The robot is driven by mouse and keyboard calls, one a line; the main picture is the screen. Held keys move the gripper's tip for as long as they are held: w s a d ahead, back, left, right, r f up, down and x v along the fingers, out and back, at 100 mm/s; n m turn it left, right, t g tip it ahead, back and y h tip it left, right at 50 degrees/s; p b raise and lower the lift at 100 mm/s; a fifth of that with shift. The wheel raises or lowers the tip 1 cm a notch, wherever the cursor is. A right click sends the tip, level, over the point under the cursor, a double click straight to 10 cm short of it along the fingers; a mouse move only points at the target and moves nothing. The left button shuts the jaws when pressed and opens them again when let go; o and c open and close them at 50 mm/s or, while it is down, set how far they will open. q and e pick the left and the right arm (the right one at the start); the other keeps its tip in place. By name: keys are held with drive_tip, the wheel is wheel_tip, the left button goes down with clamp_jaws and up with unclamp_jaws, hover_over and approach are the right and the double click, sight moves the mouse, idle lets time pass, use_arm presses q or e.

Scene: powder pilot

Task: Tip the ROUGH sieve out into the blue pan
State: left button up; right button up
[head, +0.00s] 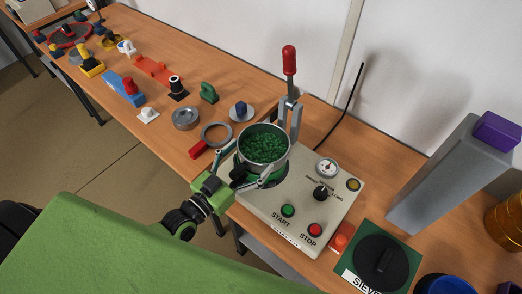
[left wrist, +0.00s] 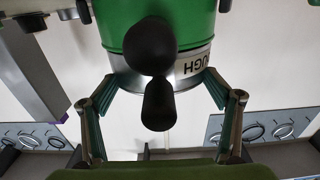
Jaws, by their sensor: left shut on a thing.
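A blue round rim (head: 445,285), probably the blue pan, is cut off at the bottom right. My right gripper is not in view.
The beige control box (head: 305,215) has START and STOP buttons, a gauge and a red-knobbed lever (head: 289,62) behind the sieve. A grey tower (head: 432,175) and a green panel with a black disc (head: 380,262) stand right. Several small parts cover the bench at left.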

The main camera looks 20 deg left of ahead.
use_arm(q)
drive_tip(key=shift+r+p, duration=0.45)
drive_tip(key=shift+r, duration=0.3)
drive_tip(key=c, duration=0.3)
drive_tip(key=shift+r, duration=0.25)
clamp_jaws()
drive_tip(key=shift+r+p, duration=1.3)
drive_tip(key=shift+p, duration=0.4)
